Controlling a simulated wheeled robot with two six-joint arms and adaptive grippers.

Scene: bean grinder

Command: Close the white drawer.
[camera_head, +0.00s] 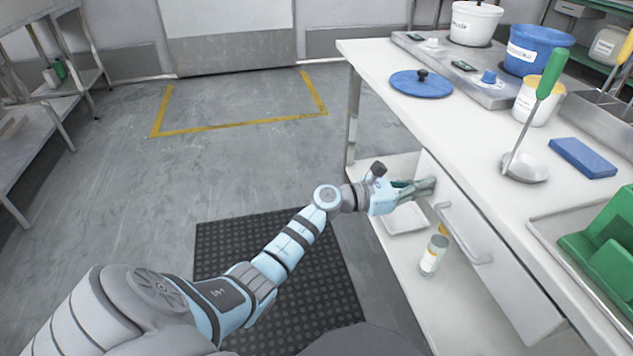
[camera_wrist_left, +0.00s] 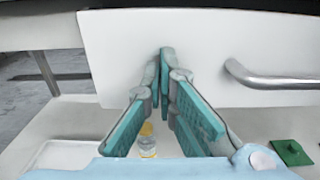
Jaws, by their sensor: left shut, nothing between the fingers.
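The white drawer (camera_head: 490,262) is under the counter on the right, with a curved metal handle (camera_head: 463,240) on its front. Its front lies close under the counter edge, and no open interior shows; whether it is fully flush I cannot tell. My left gripper (camera_head: 431,186) is shut and empty, with its fingertips at the drawer front near its far end, beyond the handle. In the left wrist view the closed fingertips (camera_wrist_left: 166,54) point at the white drawer front (camera_wrist_left: 120,50), left of the handle (camera_wrist_left: 275,76). They look at or very near the panel; contact is unclear.
On the shelf below stand a white tray (camera_head: 407,219) and a labelled jar (camera_head: 434,255). The counter (camera_head: 460,130) holds a blue lid (camera_head: 421,84), a ladle (camera_head: 525,168), a blue block (camera_head: 583,158) and several tubs.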

